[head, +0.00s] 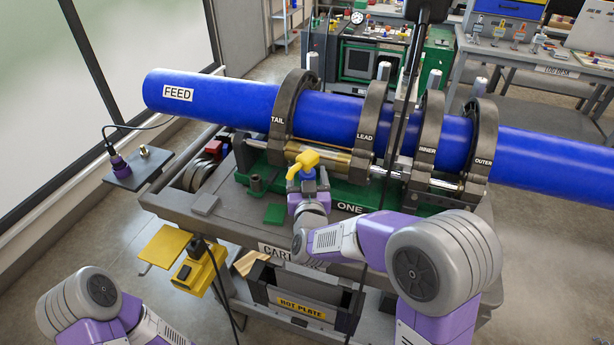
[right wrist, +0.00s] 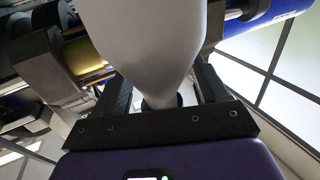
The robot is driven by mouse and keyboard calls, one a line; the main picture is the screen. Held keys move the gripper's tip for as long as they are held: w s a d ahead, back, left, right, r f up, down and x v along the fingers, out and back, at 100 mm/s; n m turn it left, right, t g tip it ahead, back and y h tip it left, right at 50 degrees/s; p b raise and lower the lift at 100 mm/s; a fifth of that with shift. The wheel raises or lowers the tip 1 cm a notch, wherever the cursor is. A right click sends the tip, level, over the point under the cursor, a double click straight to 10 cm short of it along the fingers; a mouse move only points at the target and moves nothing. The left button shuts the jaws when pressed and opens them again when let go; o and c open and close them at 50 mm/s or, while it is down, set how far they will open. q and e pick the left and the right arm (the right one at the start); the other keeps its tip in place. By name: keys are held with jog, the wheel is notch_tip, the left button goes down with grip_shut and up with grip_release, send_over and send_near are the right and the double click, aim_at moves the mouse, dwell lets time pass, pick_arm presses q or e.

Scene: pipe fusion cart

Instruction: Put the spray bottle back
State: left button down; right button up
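The spray bottle shows its yellow trigger head (head: 302,163) in the head view, above the front edge of the cart and in front of the clamps. Its pale body (right wrist: 145,45) fills the middle of the right wrist view, between the two dark fingers. My right gripper (head: 310,186) is closed around the body; it also shows in the right wrist view (right wrist: 163,92). The bottle's lower part is mostly hidden by the gripper in the head view. My left arm is at the lower left of the head view, and its gripper is out of sight.
A long blue pipe (head: 230,103) runs through the dark clamps above the cart top (head: 235,217). A green square (head: 275,213) and a grey square (head: 205,204) lie on it. A yellow plate (head: 165,246) and yellow box (head: 199,268) are at front left. A grey shelf (head: 137,173) juts out left.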

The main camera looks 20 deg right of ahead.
jog(key=shift+r, duration=0.15)
jog(key=b+v, duration=0.3)
jog(key=v, duration=0.9)
jog(key=shift+b, duration=0.3)
